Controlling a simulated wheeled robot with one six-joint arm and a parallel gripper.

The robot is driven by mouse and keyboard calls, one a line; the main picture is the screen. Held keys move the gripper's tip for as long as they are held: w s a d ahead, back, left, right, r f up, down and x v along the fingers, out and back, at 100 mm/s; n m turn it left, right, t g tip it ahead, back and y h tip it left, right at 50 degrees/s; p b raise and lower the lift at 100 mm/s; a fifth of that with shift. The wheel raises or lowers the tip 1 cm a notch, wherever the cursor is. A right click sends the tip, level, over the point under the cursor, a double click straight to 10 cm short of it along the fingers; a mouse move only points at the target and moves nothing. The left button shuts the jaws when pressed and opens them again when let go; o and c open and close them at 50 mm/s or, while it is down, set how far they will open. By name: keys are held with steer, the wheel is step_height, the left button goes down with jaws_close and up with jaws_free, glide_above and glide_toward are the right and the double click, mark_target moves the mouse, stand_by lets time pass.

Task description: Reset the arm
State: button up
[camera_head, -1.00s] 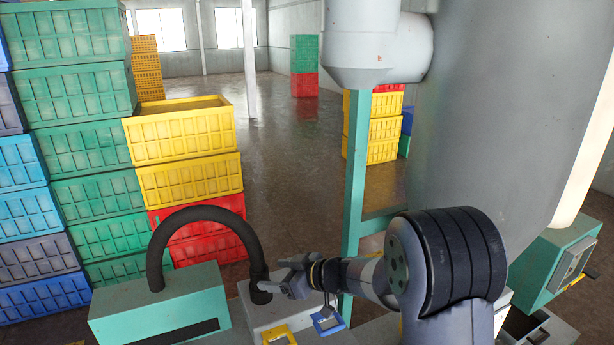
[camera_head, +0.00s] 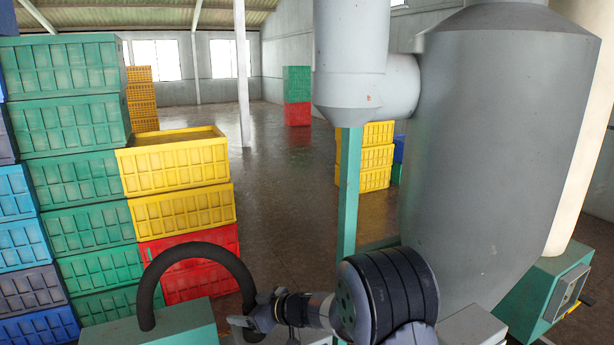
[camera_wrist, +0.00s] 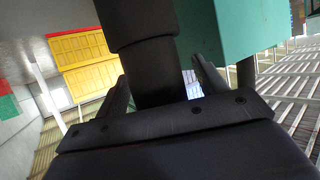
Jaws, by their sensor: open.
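My gripper (camera_head: 258,312) is at the lower middle of the head view, at the end of my arm, which reaches in from the lower right. It points left, close to the right end of a black curved hose (camera_head: 200,250). In the wrist view my gripper (camera_wrist: 163,75) has its two fingers spread apart, with a thick black tube (camera_wrist: 143,25) showing between and beyond them. I cannot tell whether the fingers touch the tube. Nothing is seen held.
A teal machine box (camera_head: 180,325) stands at the lower left. Stacked yellow crates (camera_head: 180,213), red crates (camera_head: 190,280) and green crates (camera_head: 85,165) stand behind. A big grey tank (camera_head: 490,150) and a teal post (camera_head: 348,190) are at the right. The floor (camera_head: 270,165) beyond is open.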

mark_target(247, 302)
steer(key=shift+f, duration=0.4)
steer(key=b+v, duration=0.1)
steer(key=v, duration=1)
steer(key=x, duration=1)
steer(key=shift+p, duration=0.4)
steer(key=shift+w+a+r+p, duration=0.2)
steer(key=shift+w+a+p, duration=0.1)
steer(key=shift+a, duration=0.25)
steer(key=shift+s+d+r, duration=0.1)
steer(key=shift+r, duration=1.75)
